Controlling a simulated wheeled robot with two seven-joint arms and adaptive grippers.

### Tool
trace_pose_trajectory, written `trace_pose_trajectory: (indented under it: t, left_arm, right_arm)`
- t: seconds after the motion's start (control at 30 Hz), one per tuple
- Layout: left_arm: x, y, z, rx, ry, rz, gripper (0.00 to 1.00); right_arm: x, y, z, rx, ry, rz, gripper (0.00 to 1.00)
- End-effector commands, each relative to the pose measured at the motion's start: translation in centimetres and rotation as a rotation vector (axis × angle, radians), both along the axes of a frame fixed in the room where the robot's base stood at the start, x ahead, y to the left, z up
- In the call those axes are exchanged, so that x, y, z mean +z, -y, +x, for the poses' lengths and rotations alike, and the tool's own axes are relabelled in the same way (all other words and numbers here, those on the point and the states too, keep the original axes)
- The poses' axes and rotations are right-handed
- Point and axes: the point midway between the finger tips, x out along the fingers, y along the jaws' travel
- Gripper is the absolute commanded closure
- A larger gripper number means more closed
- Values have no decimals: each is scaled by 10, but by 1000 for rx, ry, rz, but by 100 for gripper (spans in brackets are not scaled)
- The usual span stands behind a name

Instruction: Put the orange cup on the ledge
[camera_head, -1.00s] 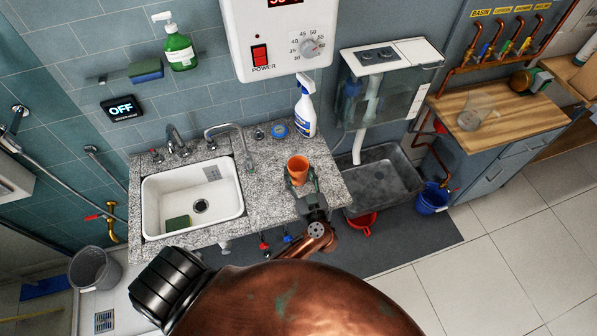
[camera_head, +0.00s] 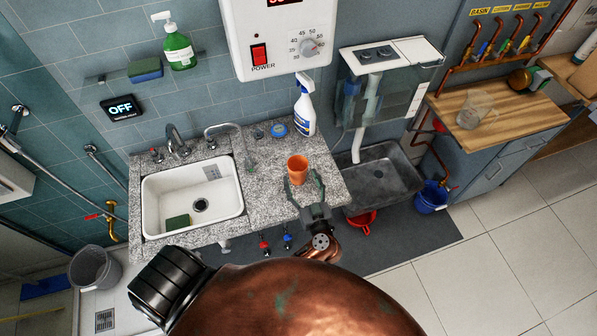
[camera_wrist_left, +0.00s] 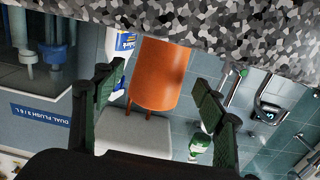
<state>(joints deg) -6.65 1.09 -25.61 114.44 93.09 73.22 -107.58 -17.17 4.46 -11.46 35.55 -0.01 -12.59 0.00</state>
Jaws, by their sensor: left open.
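The orange cup (camera_head: 297,172) stands upright on the speckled stone counter, right of the sink. My left gripper (camera_head: 303,179) is open at the counter's front, its fingers spread on either side of the cup's near side with gaps. In the left wrist view the orange cup (camera_wrist_left: 160,75) appears upside down between the two open fingers, touching neither as far as I can see. A narrow wall ledge (camera_head: 108,79) above the sink carries a green soap bottle (camera_head: 179,48) and a blue sponge (camera_head: 145,70). My right gripper is not in view.
A white spray bottle (camera_head: 305,106) and a blue round item (camera_head: 279,130) stand behind the cup. The faucet (camera_head: 222,130) rises left of it, by the white sink (camera_head: 165,186). A white heater (camera_head: 276,40) hangs above the counter. The ledge's left end looks bare.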

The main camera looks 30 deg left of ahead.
Motion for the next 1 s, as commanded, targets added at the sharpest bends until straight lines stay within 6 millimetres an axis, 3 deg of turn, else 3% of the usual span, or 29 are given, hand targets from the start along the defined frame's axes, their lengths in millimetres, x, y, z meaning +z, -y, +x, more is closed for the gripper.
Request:
trace_pose_trajectory:
  t: [0.3,0.87,1.0]
  left_arm:
    - [1,26,-23,1,0,0,35]
    - [1,27,-23,0,1,1,35]
    - [1,25,-24,3,0,0,35]
  right_arm:
    - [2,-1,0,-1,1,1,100]
    - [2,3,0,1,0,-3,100]
    - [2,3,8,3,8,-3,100]
